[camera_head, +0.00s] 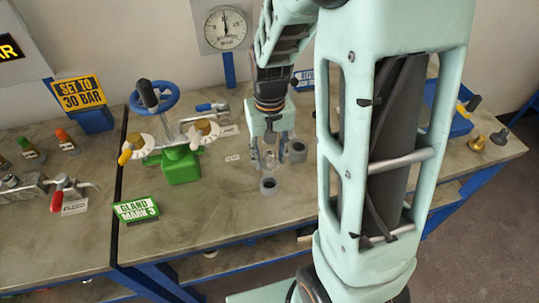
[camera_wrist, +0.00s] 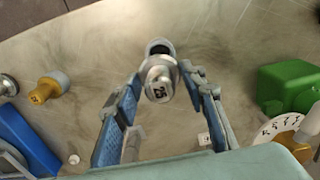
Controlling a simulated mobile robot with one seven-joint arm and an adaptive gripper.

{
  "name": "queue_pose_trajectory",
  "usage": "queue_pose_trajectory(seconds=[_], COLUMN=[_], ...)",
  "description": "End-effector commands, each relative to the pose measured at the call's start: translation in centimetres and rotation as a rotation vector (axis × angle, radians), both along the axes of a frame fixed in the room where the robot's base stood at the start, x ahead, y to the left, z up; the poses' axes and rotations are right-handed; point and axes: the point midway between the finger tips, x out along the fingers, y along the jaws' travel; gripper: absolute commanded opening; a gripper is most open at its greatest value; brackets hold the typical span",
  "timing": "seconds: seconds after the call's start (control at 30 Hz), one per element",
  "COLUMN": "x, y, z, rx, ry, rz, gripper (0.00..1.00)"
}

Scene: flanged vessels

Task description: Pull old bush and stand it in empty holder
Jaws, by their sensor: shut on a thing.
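My gripper (camera_head: 270,150) is shut on a silver bush (camera_wrist: 160,82) marked 25, which shows between the blue-padded fingers in the wrist view (camera_wrist: 163,90). In the head view the pale bush (camera_head: 270,159) hangs below the fingers. A grey round holder (camera_head: 268,186) stands on the bench just below and in front of it. In the wrist view this holder's dark opening (camera_wrist: 159,46) shows partly behind the bush. Whether the bush touches the holder I cannot tell. A second grey holder (camera_head: 298,151) stands right of the gripper.
A green valve block (camera_head: 181,165) with a blue handwheel (camera_head: 152,97) stands to the left. A "GLAND MARK 3" sign (camera_head: 136,209) is in front of it. A yellow-and-white piece (camera_wrist: 48,88) lies left in the wrist view. My arm hides the bench's right middle.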

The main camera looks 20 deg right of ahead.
Motion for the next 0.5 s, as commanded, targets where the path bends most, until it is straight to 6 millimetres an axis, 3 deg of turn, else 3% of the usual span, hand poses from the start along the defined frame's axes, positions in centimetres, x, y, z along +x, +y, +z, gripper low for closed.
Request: queue_pose_trajectory(seconds=[0.5], x=[0.0], y=[0.0], z=[-4.3], rx=[0.000], ry=[0.000], rz=[0.000], gripper=[0.00])
